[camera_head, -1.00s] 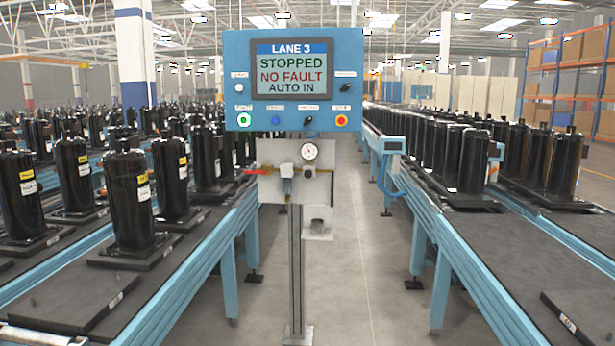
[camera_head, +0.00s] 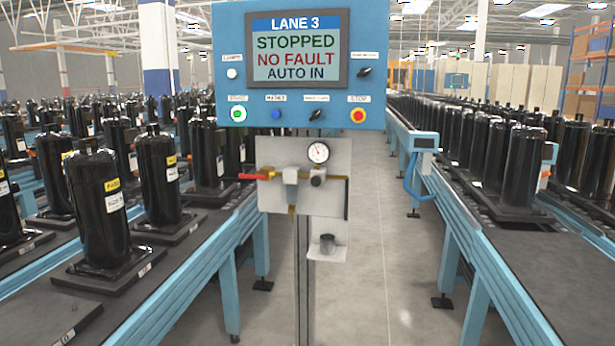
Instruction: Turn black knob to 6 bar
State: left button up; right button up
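A small black knob (camera_head: 318,181) sits on the pale plate (camera_head: 332,200) below the blue control box, at the right of the brass pipe fittings. A round white pressure gauge (camera_head: 318,152) is just above the knob. Its needle is visible, but its scale is too small to read. A red lever (camera_head: 252,177) sticks out at the left of the pipe. Neither of my grippers shows in the head view.
The control box (camera_head: 228,60) reads LANE 3, STOPPED, NO FAULT, AUTO IN. Below the plate, a small bracket (camera_head: 336,255) holds a dark cup-like part. Conveyors with black compressors (camera_head: 100,210) flank the post. Grey floor (camera_head: 365,270) is clear between them.

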aim_at(316, 181)
jog(key=i+l+u, duration=0.15)
jog(key=i+l, duration=0.25)
jog(key=i, duration=0.2)
jog(key=i+l+u, duration=0.2)
jog(key=i+l, duration=0.25)
jog(key=i, duration=0.15)
